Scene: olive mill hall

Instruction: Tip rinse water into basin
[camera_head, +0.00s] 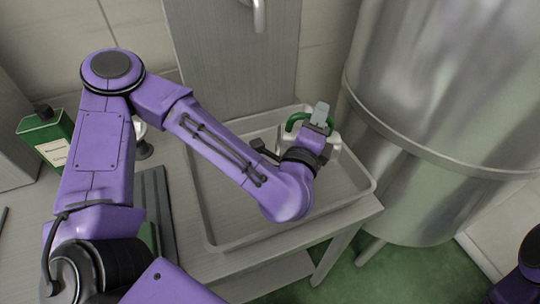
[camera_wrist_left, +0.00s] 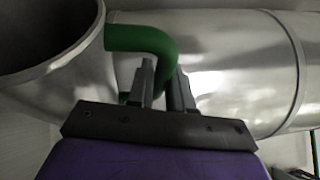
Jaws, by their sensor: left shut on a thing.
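The basin (camera_head: 222,244) is a shallow, pale grey rectangular tray on the table at centre. My left gripper (camera_head: 318,116) is above its back right part. The left wrist view shows the same gripper (camera_wrist_left: 166,85) with its fingers shut on a green handle (camera_wrist_left: 142,38). The handle joins a steel vessel (camera_wrist_left: 62,72) with a wide open mouth and a dark inside. In the head view the green handle (camera_head: 294,121) shows beside the fingers, while the vessel is mostly hidden behind my gripper. No water is visible. My right gripper is out of view.
A large steel tank (camera_head: 435,120) stands close to the basin's right side. A green tin with a label (camera_head: 47,135) stands at the left, with a dark grey ribbed tray (camera_head: 158,205) nearer the basin. A tap (camera_head: 258,15) is at the top.

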